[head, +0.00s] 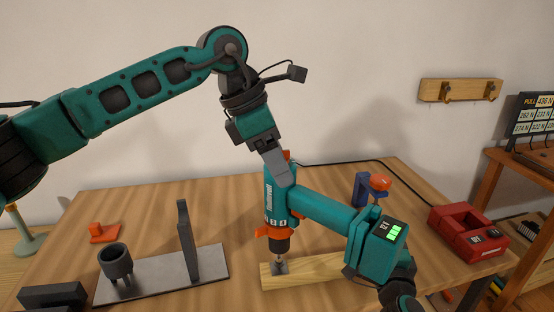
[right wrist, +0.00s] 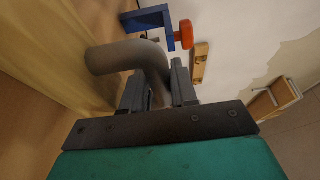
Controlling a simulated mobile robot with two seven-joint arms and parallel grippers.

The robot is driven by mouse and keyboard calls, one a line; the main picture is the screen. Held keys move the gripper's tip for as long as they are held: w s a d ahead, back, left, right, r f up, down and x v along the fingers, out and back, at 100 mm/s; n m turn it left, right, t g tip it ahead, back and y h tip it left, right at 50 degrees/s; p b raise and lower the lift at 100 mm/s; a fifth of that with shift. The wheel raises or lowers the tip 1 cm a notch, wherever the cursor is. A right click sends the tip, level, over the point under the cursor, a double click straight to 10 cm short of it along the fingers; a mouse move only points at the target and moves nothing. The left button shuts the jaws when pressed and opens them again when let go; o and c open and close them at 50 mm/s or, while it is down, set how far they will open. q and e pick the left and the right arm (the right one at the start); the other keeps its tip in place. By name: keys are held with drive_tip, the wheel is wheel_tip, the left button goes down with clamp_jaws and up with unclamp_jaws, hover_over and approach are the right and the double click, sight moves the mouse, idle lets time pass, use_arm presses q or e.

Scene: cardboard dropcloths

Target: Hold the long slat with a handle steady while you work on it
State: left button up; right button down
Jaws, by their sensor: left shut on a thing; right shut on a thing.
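The long slat (head: 312,268) is a light wooden board lying on the table, front centre in the head view. A teal and orange drill (head: 280,205) stands nose down over its left part, its tip at a small grey piece on the slat. I cannot tell whether the tip has entered the wood. My left gripper (head: 272,162) is shut on the drill's upper body. In the right wrist view, my right gripper (right wrist: 157,75) is shut on the grey bent handle (right wrist: 115,57). In the head view the drill's battery end (head: 376,245) hides most of that grip.
A blue clamp with an orange knob (head: 370,188) stands behind the drill. A red box (head: 468,232) is at the table's right. A grey plate (head: 150,275) with a cup and an upright panel lies left. A small orange piece (head: 103,233) is behind it.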

use_arm(q)
drive_tip(key=shift+f, duration=0.55)
use_arm(e)
drive_tip(key=shift+f, duration=0.15)
idle(2.0)
use_arm(q)
drive_tip(key=shift+r, duration=3.55)
use_arm(e)
drive_tip(key=c, duration=0.8)
unclamp_jaws()
drive_tip(key=s, duration=1.2)
drive_tip(key=shift+a, duration=0.35)
